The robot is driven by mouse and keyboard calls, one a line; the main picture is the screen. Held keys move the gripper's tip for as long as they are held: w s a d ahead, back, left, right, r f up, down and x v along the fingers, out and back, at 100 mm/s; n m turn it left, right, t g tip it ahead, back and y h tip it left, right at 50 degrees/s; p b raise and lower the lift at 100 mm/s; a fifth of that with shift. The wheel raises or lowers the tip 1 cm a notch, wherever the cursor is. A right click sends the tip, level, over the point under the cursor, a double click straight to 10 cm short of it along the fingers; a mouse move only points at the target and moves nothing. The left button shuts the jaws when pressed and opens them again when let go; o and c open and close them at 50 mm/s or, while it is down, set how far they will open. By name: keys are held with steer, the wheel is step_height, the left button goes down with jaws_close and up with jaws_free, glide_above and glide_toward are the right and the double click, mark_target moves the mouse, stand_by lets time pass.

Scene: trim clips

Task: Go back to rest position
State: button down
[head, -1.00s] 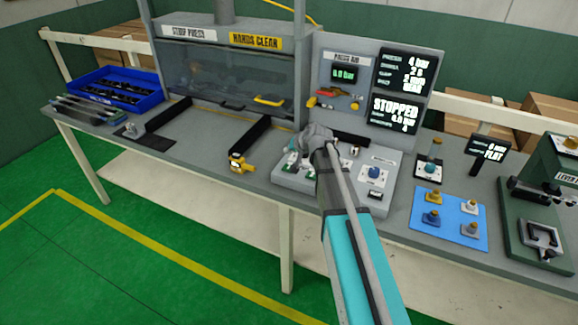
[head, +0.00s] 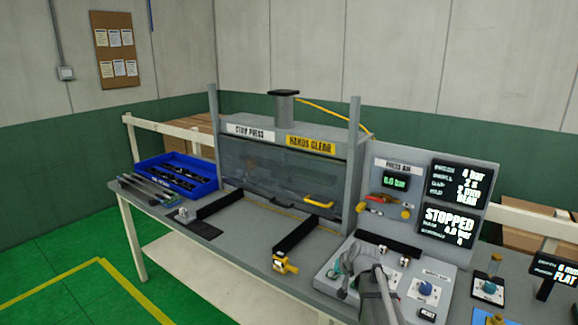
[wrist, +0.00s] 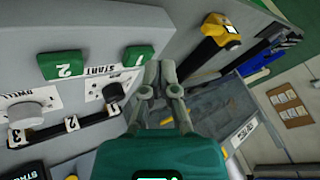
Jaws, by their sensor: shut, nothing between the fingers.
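My gripper (wrist: 160,68) shows in the wrist view with its two grey fingers together and nothing between them. In the head view my arm reaches in from the bottom edge to the control panel (head: 325,272); the fingertips are hard to make out there. Contact between the fingers and the panel cannot be told.
The stop press (head: 270,165) stands behind, its clear guard down. A blue tray (head: 205,188) of dark parts sits at the left. A yellow-ended gauge (head: 284,263) lies at the bench's front. The status screen (head: 447,222) reads STOPPED.

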steer(key=s+f+n+g+h, duration=0.1)
steer(key=s+g+h, duration=0.1)
steer(key=s, duration=0.9)
steer(key=s+d+f+n+g+h, duration=0.1)
steer(key=s+g, duration=0.3)
steer(key=s, duration=0.7)
steer(key=shift+s+d+f+h, duration=0.15)
steer(key=shift+f+h, duration=0.35)
steer(key=shift+f, duration=0.25)
